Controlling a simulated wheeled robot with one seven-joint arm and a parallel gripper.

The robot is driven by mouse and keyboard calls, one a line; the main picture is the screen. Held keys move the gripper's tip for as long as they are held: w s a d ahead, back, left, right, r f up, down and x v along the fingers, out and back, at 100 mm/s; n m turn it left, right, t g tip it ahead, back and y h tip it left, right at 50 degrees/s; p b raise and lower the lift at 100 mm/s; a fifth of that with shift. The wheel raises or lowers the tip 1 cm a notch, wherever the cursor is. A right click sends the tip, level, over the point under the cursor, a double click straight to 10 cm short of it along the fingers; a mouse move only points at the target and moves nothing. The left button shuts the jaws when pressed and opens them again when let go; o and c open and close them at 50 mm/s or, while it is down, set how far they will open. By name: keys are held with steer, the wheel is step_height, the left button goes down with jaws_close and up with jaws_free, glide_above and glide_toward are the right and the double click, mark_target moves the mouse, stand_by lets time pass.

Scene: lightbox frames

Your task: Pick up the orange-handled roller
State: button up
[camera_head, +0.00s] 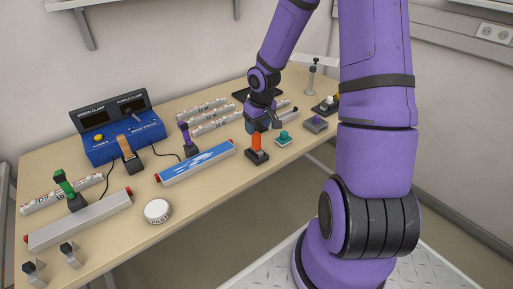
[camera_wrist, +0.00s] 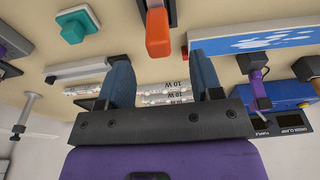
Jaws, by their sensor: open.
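The orange-handled roller (camera_head: 257,146) stands upright on the table near its front edge, its orange handle above a dark base. In the wrist view its orange handle (camera_wrist: 158,32) shows at the top centre, past the fingertips and roughly lined up with the gap between them. My gripper (camera_head: 262,122) is above and just behind the roller in the head view. In the wrist view my gripper (camera_wrist: 160,60) has its two blue-grey fingers spread wide with nothing between them. I cannot tell the exact height gap to the handle.
A teal-knobbed block (camera_head: 283,138) and a purple-topped block (camera_head: 315,124) stand right of the roller. A blue-and-white panel (camera_head: 196,163) lies to its left. Printed white bars (camera_head: 215,122) lie behind. A blue control box (camera_head: 125,142) stands at the back left.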

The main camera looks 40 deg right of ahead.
mark_target(256, 133)
steer(key=shift+w+f, duration=0.2)
steer(key=shift+f, duration=0.9)
steer(key=shift+w+f, duration=0.25)
steer(key=shift+f, duration=0.9)
steer(key=shift+w+f, duration=0.2)
steer(key=shift+f, duration=0.9)
steer(key=c, duration=1)
steer(key=shift+r, duration=0.1)
